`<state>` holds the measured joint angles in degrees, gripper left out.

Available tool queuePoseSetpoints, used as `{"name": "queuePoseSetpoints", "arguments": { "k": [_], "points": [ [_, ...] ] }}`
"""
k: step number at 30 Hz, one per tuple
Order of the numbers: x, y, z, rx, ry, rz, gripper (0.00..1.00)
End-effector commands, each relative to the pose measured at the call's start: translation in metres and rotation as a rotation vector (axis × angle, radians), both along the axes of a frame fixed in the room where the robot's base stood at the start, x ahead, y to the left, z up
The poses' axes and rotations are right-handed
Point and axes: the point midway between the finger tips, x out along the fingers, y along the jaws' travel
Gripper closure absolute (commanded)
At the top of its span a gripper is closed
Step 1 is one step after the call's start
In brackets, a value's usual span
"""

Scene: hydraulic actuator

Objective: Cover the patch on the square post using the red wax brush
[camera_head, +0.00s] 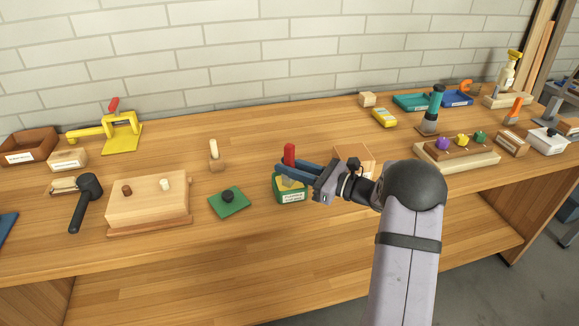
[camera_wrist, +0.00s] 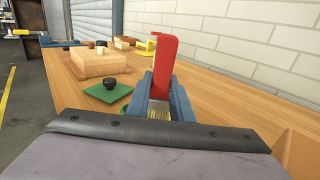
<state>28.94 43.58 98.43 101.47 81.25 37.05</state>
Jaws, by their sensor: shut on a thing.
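The red wax brush (camera_head: 289,154) stands upright in or just over a small green labelled holder (camera_head: 292,196). In the wrist view its red handle (camera_wrist: 165,60) rises between the blue fingers, with pale bristles low between them. My gripper (camera_head: 291,172) is shut on the brush; it also shows in the wrist view (camera_wrist: 163,92). Whether the bristles touch the holder is hidden. A square wooden block (camera_head: 354,153), possibly the square post, stands just right of and behind my gripper, partly covered by it. I cannot make out a patch on it.
A green mat with a black knob (camera_head: 228,197) lies left of the holder. A wooden box with pegs (camera_head: 148,203) and a black mallet (camera_head: 87,195) are farther left. A rack with coloured knobs (camera_head: 460,153) is at right. The bench between mat and back wall is mostly clear.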

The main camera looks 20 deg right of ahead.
Motion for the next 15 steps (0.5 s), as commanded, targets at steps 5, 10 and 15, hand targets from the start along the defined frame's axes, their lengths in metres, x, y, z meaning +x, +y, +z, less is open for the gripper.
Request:
{"name": "queuePoseSetpoints", "arguments": {
  "k": [5,10,15],
  "points": [
    [0.0,0.0,0.006,-0.001,0.004,0.0,1.0],
    [0.0,0.0,0.019,-0.001,0.002,0.0,1.0],
    [0.0,0.0,0.032,0.0,0.001,0.0,1.0]
  ]
}}
